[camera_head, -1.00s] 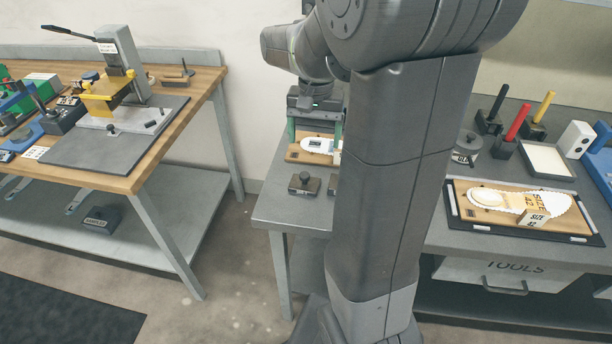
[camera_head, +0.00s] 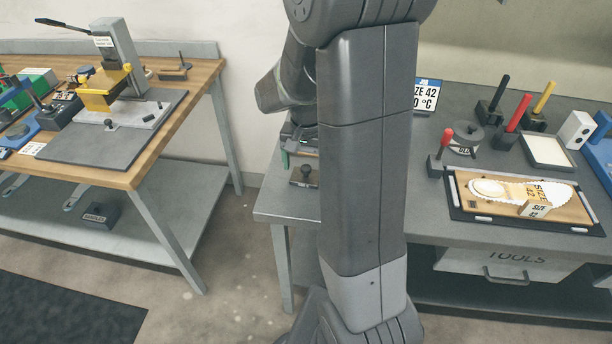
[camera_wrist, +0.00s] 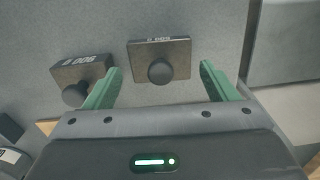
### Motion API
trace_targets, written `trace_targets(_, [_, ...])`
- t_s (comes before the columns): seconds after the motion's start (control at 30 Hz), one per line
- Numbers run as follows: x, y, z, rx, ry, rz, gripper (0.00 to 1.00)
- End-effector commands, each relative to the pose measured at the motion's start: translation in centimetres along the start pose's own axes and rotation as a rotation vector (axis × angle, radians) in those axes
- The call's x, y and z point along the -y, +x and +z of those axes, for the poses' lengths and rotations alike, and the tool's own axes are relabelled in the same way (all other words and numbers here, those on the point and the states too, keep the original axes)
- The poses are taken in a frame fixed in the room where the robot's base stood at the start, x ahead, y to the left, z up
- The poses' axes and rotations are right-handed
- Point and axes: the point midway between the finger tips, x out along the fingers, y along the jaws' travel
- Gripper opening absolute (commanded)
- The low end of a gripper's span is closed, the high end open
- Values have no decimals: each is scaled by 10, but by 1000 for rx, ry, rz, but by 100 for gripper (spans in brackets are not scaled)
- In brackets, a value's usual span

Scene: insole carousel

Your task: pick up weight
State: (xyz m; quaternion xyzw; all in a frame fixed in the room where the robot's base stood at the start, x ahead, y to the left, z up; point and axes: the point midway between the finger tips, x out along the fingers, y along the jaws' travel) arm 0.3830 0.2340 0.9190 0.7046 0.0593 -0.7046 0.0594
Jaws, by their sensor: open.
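In the wrist view, a dark square weight (camera_wrist: 160,62) with a round black knob lies between and just beyond the fingertips of my gripper (camera_wrist: 160,80). My gripper has two green fingers, wide apart and empty. A second weight (camera_wrist: 82,76), marked "500 g", lies just left of the left finger, close to it. In the head view, one weight (camera_head: 304,176) with a knob shows on the grey bench near its left end. My gripper (camera_head: 288,158) is partly hidden there behind my arm, just above that weight.
The grey bench (camera_head: 285,203) ends at a left edge, with a gap to the wooden-topped bench (camera_head: 140,172). Right of my arm stand a red-handled tool (camera_head: 438,155), a size 42 sign (camera_head: 427,95) and an insole board (camera_head: 467,203).

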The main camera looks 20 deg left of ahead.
Motion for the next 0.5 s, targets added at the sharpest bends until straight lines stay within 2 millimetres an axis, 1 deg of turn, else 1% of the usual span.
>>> trace_targets(0.03, [0,8,1,3,-1,2,79])
trace_targets(0.1, [0,18,1,2,0,2,79])
trace_targets(0.2, [0,25,1,1,0,1,79])
trace_targets(0.43, [0,27,0,0,0,0,79])
trace_targets(0.47, [0,27,0,0,0,0,77])
trace_targets(0.5, [0,27,0,0,0,0,69])
